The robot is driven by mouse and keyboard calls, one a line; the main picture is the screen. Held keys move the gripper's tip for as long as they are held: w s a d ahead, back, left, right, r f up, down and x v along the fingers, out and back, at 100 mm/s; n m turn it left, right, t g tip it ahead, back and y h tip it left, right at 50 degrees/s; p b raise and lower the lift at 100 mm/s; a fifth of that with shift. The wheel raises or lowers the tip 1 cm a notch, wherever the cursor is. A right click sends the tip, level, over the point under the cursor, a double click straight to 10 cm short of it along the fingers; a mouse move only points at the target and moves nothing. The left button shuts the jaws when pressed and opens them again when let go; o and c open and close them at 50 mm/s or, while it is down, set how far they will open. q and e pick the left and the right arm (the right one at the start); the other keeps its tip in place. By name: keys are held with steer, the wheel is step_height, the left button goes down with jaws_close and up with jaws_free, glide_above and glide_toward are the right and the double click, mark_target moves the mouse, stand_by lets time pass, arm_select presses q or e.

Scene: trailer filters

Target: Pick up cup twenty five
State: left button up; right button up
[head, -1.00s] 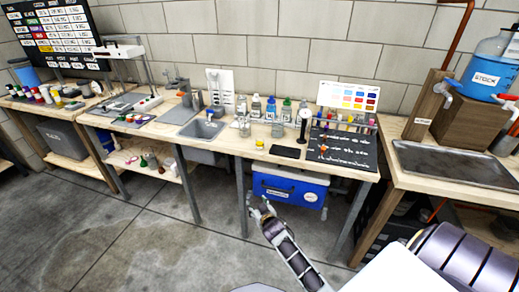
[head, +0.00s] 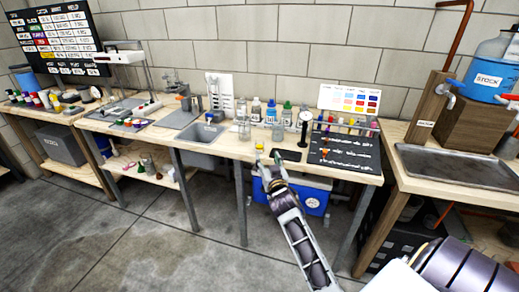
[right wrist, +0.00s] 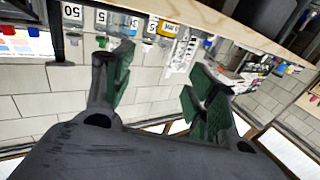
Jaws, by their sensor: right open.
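Small clear containers with number labels appear upside down at the top of the right wrist view; a label reading 25 is on one container (right wrist: 103,18), and a label reading 50 is on its neighbour (right wrist: 72,13). In the head view the individual numbers are too small to read. My right gripper (head: 268,163) is at the front edge of the middle bench, just below a small yellow item (head: 259,147). In the right wrist view its two fingers (right wrist: 158,88) are apart with nothing between them. My left gripper is not in view.
The bench (head: 225,149) holds several bottles (head: 271,113), a clear beaker (head: 244,130), a dial gauge on a stand (head: 304,120), a dark flat pad (head: 287,155) and a black mat (head: 340,152). A blue cooler (head: 312,197) stands under it. The floor at left is clear.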

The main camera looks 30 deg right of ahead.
mark_target(260, 147)
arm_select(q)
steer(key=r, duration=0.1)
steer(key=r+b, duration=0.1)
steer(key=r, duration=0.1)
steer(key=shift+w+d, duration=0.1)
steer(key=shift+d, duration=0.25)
arm_select(e)
steer(key=x, duration=0.8)
steer(key=shift+w, duration=0.25)
steer(key=shift+w+d, duration=0.15)
